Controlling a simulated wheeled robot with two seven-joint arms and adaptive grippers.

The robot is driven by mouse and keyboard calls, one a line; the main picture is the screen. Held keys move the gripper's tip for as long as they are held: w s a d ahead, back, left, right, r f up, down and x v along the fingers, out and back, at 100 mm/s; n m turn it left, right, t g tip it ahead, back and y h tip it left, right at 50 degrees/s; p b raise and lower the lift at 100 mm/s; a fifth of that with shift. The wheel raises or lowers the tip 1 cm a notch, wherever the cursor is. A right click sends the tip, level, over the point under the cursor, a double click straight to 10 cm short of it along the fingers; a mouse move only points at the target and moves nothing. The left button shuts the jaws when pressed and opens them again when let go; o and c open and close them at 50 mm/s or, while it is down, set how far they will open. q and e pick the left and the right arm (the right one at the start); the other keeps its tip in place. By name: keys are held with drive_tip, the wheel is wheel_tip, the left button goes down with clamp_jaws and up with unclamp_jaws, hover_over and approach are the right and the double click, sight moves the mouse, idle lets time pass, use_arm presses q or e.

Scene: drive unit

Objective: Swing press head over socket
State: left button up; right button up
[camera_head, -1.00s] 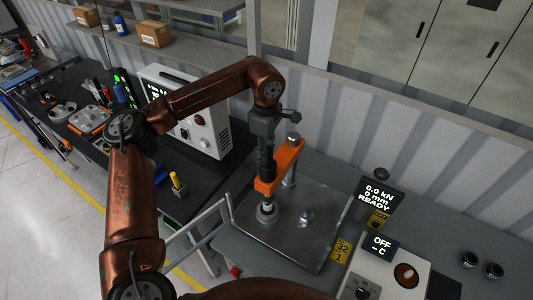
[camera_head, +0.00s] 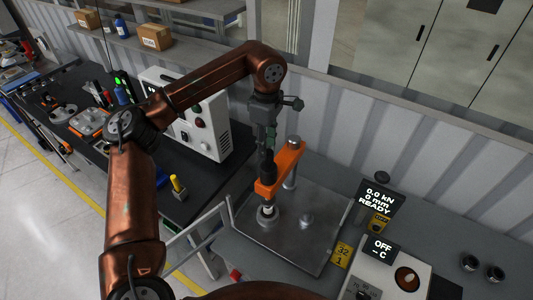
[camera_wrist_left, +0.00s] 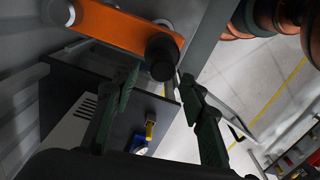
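The press has an orange swing arm (camera_head: 283,167) on a steel post (camera_head: 291,178); it also shows in the wrist view (camera_wrist_left: 125,25). A black knob (camera_wrist_left: 162,57) sits at the arm's free end. Below that end, the ram tip is over or in a round grey socket (camera_head: 266,216) on the steel plate; contact is hard to tell. My left gripper (camera_head: 267,140) points down just above the knob. In the wrist view its green-black fingers (camera_wrist_left: 165,115) are spread, with nothing held between them. My right gripper is not seen.
A second round metal part (camera_head: 306,221) stands on the steel plate (camera_head: 322,240). A display (camera_head: 377,199) reads 0.0 kN, 0 mm, READY. A heater box (camera_head: 383,275) reads OFF. A white cabinet (camera_head: 205,125) stands behind my left arm.

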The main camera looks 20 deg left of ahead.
use_arm(q)
wheel_tip(320, 180, up, 7)
drive_tip(key=shift+r, duration=0.1)
idle(0.6)
